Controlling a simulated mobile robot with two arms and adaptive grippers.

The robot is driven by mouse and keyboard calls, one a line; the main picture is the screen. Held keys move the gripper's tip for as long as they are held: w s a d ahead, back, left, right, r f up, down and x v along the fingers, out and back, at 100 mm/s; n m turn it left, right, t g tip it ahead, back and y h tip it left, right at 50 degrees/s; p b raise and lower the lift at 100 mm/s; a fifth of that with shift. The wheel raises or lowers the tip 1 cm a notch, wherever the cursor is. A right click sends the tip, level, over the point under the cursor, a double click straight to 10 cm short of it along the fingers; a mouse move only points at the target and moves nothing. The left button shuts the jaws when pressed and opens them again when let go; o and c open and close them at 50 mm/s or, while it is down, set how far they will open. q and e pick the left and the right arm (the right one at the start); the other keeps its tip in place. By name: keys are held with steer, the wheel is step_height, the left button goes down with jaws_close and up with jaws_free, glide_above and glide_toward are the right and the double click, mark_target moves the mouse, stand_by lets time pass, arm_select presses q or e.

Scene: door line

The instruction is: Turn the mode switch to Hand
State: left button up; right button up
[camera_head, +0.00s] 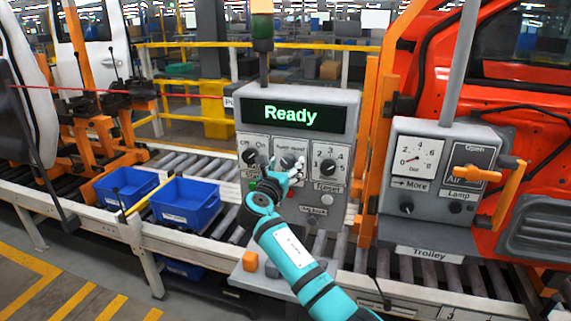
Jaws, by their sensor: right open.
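A grey control panel (349,99) stands behind the conveyor with a lit green "Ready" display (290,115). Below the display are three dark rotary knobs on white plates. The middle knob (288,159) has a small label above it that is too blurred to read surely; it seems to be the mode switch. Its pointer direction is not clear. My right gripper (284,169) is open in front of the panel, just below this knob, and covers the lower part of its plate. I cannot tell whether it touches the knob. My left gripper is not in view.
The left knob (249,156) and the numbered preset knob (328,166) flank the middle one closely. A trolley panel (445,135) with a gauge and orange handle stands right. Two blue bins (187,203) sit left. An orange-red door (500,110) hangs behind at right.

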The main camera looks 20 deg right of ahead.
steer(key=c, duration=1.2)
steer(key=shift+o, duration=0.2)
steer(key=m+b, duration=0.3)
steer(key=shift+f+m, duration=0.15)
steer(key=shift+m, duration=0.25)
steer(key=m+b, duration=0.3)
steer(key=m, duration=0.1)
steer(key=shift+m, duration=0.3)
steer(key=m+b, duration=0.3)
steer(key=shift+m, duration=0.3)
steer(key=shift+m+b, duration=1.65)
steer(key=shift+m, duration=0.25)
